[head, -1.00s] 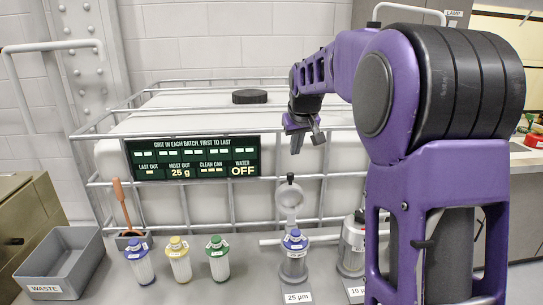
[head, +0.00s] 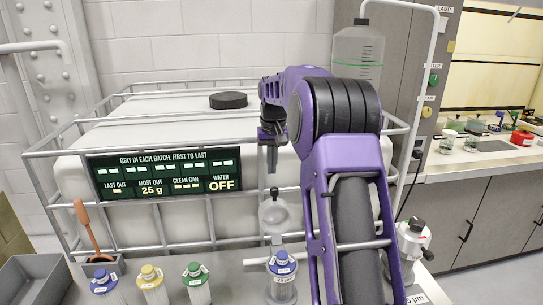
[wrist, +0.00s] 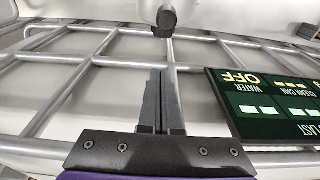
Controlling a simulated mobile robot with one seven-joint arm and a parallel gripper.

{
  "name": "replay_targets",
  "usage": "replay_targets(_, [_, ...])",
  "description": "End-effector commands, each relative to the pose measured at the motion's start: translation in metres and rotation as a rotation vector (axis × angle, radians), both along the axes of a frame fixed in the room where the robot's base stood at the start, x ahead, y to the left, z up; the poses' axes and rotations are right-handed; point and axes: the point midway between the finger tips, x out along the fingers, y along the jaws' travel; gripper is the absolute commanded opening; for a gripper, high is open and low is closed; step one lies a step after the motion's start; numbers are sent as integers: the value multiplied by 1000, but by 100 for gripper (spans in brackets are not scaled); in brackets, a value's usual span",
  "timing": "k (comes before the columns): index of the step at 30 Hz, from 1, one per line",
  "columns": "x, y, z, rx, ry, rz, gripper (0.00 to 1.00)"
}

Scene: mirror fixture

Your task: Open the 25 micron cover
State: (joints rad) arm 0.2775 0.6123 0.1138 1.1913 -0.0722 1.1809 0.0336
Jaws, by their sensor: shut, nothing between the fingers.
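The 25 micron station is a clear housing (head: 283,290) with a blue-topped cartridge (head: 283,262) in it; its label is out of frame now. A round, pale cover (head: 273,216) with a black knob stands upright just above and behind the cartridge, so the housing looks open at the top. In the wrist view, a pale round part with a black knob (wrist: 165,17), likely this cover, is at the top. My gripper (head: 273,166) points down, shut and empty, above the knob with a small gap in the picture. Its fingers (wrist: 158,78) lie together in the wrist view.
A caged white tank with a sign (head: 165,173) stands behind the bench. Blue, yellow and green-topped cartridges (head: 150,280) stand left, beside a grey bin (head: 35,280). Another station (head: 410,240) stands right. My arm hides the bench between the stations.

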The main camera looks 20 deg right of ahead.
Motion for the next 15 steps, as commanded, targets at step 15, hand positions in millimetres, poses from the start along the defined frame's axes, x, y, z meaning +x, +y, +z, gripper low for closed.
replay_targets(15, [-30, 6, -26, -1, -2, 1, 0])
